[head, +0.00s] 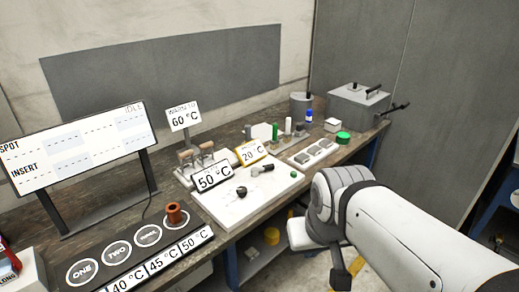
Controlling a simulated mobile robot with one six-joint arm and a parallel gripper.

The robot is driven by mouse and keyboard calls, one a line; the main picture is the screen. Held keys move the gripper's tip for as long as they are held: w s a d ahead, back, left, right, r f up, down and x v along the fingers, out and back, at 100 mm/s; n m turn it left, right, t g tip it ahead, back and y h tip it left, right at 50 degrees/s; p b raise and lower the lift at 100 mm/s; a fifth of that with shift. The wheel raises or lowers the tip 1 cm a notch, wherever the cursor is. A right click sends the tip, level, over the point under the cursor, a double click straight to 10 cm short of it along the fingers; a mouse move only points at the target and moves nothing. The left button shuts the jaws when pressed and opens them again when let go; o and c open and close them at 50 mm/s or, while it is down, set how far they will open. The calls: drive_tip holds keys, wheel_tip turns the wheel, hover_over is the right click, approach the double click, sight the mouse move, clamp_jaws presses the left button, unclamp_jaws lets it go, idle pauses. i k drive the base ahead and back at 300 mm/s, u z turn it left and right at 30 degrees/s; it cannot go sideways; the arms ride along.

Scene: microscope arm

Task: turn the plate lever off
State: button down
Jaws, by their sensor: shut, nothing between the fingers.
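A white slab-like plate (262,203) lies on the bench, with a "50 °C" sign (213,176) and a "20 °C" sign (251,152) at its back edge. A small black knob-like piece (241,191) and a grey piece with a dark end (262,168) are on it. I cannot tell which part is the plate lever or how it is set. A dark lever (396,107) sticks out from the right of a grey lidded box (358,106). My gripper (340,276) appears as a small dark end below my arm, shut and empty, in front of the bench and apart from the plate.
A display reading "IDLE" (78,147) stands at the left. A dark strip (130,262) with numbered circles holds a copper-coloured spool (175,214). A "60 °C" sign (184,117), small bottles and a tray (313,153) stand behind the plate. My arm crosses the lower right.

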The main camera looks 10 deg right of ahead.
sight(255, 171)
drive_tip(key=i, duration=0.95)
